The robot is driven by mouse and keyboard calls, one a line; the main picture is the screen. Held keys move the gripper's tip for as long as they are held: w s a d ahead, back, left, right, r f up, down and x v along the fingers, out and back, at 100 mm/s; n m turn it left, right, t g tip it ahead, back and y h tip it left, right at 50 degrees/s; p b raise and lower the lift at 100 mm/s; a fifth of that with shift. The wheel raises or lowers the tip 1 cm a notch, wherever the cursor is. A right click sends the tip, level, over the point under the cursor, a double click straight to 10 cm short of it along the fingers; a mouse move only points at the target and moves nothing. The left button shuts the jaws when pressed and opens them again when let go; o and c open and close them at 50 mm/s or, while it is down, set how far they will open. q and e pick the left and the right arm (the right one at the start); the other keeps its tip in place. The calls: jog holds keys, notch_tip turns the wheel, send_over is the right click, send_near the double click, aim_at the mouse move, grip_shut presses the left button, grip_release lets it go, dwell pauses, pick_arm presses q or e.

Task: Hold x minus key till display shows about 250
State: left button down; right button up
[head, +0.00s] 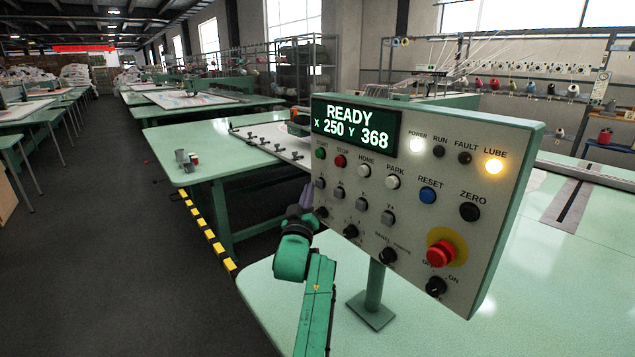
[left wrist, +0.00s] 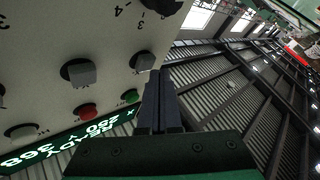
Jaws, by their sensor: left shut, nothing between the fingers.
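The control panel's display (head: 352,127) reads READY, X 250, Y 368. The grey jog keys form a row below the green and red buttons; the leftmost, which I take as the x minus key (head: 320,183), is at the panel's left edge. My left gripper (head: 306,193) is shut and empty, just left of that key. In the left wrist view the shut fingers (left wrist: 160,78) reach up beside the panel's edge, close to a grey key (left wrist: 143,62). I cannot tell whether they touch it. The right gripper is not in view.
The panel (head: 470,165) stands on a post over a pale green table (head: 275,310). A red emergency stop (head: 440,253) is at its lower right. The LUBE lamp (head: 494,167) glows yellow. Dark floor (head: 110,260) is clear at left, with yellow-black edging (head: 212,240) along a green table.

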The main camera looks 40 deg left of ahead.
pick_arm(q)
jog(key=shift+s+a, duration=0.1)
jog(key=shift+s, duration=0.15)
jog(key=s+p, duration=0.1)
jog(key=s, duration=0.1)
jog(key=s+a+p, duration=0.1)
jog(key=s+p, duration=0.1)
jog(key=shift+s+a, duration=0.2)
jog(key=shift+s, duration=0.2)
dwell(1.6)
